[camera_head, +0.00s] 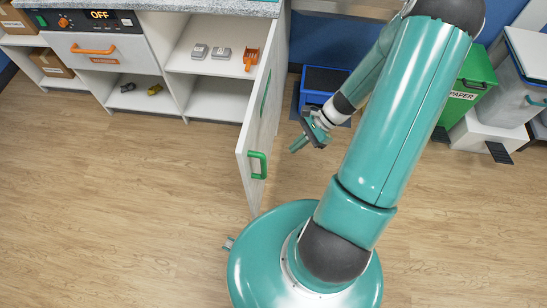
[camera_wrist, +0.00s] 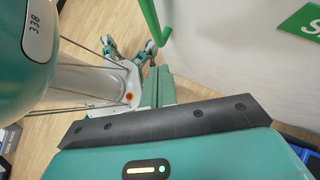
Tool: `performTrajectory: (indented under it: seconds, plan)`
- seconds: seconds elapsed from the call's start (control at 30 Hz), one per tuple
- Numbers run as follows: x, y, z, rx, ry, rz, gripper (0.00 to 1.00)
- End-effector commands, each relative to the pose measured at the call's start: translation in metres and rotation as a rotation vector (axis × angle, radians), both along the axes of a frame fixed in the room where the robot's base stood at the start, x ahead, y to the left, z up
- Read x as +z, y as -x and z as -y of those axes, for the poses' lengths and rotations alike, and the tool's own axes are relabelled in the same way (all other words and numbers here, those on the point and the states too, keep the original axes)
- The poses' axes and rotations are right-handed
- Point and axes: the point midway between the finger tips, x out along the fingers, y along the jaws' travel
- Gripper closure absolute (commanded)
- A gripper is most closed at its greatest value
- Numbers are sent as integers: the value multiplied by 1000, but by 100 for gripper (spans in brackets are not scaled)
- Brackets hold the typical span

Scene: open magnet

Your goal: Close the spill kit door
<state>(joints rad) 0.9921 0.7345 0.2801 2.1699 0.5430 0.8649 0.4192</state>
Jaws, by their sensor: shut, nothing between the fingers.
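The spill kit door (camera_head: 258,125) is white and stands swung wide open from the cabinet, pointing toward my base. Its green handle (camera_head: 258,165) is near the free edge, on the face toward my arm. In the wrist view the door (camera_wrist: 225,50) fills the upper right, with the handle (camera_wrist: 149,20) at the top and part of a green sign (camera_wrist: 302,22). My gripper (camera_head: 295,147) is shut and empty, to the right of the door on the handle side, apart from the handle. Its teal fingers (camera_wrist: 158,75) show together in the wrist view.
The open cabinet shelf (camera_head: 200,65) holds two grey items and an orange item (camera_head: 251,57). A drawer with an orange handle (camera_head: 93,49) is left. A blue bin (camera_head: 322,82) and a green paper bin (camera_head: 470,85) stand behind my arm. The wooden floor left of the door is clear.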

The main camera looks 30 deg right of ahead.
Motion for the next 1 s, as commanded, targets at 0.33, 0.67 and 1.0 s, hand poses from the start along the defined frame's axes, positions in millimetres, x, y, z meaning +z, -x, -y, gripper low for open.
performTrajectory:
  seconds: [0.33,0.67,1.0]
  plan:
    - [-35,-4,-55,4,-2,0,100]
    - [-35,-7,-78,4,1,1,100]
    - [-35,-7,-79,4,1,0,100]
